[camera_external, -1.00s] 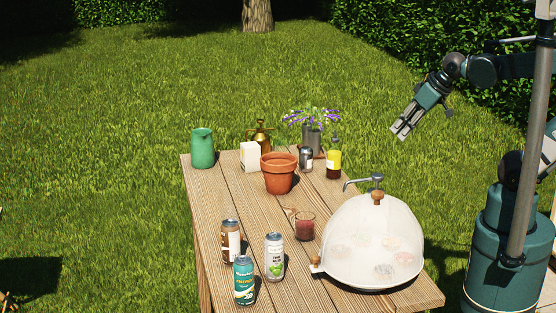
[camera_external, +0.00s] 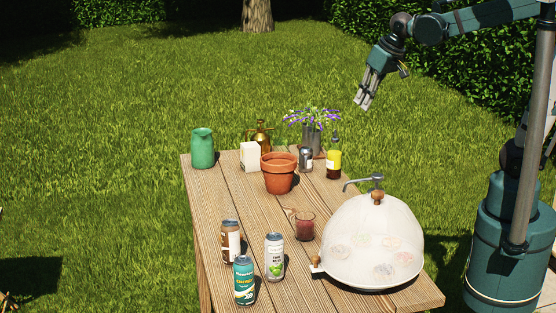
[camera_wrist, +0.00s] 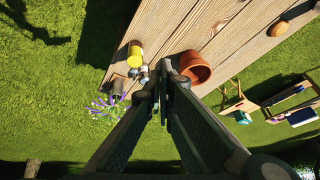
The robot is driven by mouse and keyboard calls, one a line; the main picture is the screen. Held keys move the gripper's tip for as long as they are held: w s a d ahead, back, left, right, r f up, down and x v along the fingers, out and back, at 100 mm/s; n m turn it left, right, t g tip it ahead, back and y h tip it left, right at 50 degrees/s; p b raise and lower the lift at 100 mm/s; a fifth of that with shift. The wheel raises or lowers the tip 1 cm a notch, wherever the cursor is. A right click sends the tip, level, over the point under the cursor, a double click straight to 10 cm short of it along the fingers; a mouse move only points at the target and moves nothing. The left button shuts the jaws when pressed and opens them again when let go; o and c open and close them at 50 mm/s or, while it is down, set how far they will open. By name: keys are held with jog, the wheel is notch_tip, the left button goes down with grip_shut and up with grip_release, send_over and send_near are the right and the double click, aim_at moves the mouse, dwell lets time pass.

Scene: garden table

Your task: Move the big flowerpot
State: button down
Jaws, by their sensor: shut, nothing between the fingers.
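The big flowerpot (camera_external: 279,178) is terracotta, with a thick rim. It stands upright on the far half of the wooden table in the external view. In the wrist view its orange-brown rim (camera_wrist: 204,64) shows just right of my fingertips, partly hidden by a finger. My gripper (camera_external: 364,104) hangs in the air beyond and to the right of the table, clear of the pot and higher than it, fingers pointing down and slightly left. In the wrist view my gripper (camera_wrist: 165,78) has its fingertips together, with nothing held between them.
Close around the pot stand a white carton (camera_external: 250,156), a brass sprayer (camera_external: 262,136), a small jar (camera_external: 306,158), a yellow-labelled bottle (camera_external: 334,162) and purple flowers (camera_external: 312,115). A green pitcher (camera_external: 202,149) stands left.

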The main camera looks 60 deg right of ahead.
jog(key=w+r+m+g+p, duration=0.1)
jog(key=w+m+p, duration=0.15)
jog(key=w, duration=0.85)
jog(key=w+f+m+g+p, duration=0.1)
jog(key=w+f, duration=0.3)
jog(key=w, duration=0.4)
jog(key=w+f+m+g+p, duration=0.1)
jog(key=w+f+p, duration=0.3)
jog(key=w, duration=0.4)
jog(key=w+a+f+m+g+p, duration=0.1)
jog(key=w+f+m+g+p, duration=0.1)
jog(key=w+f, duration=0.4)
jog(key=w+p, duration=0.1)
jog(key=w, duration=0.1)
jog(key=shift+w, duration=0.35)
jog(key=shift+a, duration=0.1)
notch_tip(320, 180, down, 10)
jog(key=s+a, duration=0.2)
jog(key=s, duration=0.1)
jog(key=shift+a, duration=0.4)
jog(key=shift+a, duration=0.1)
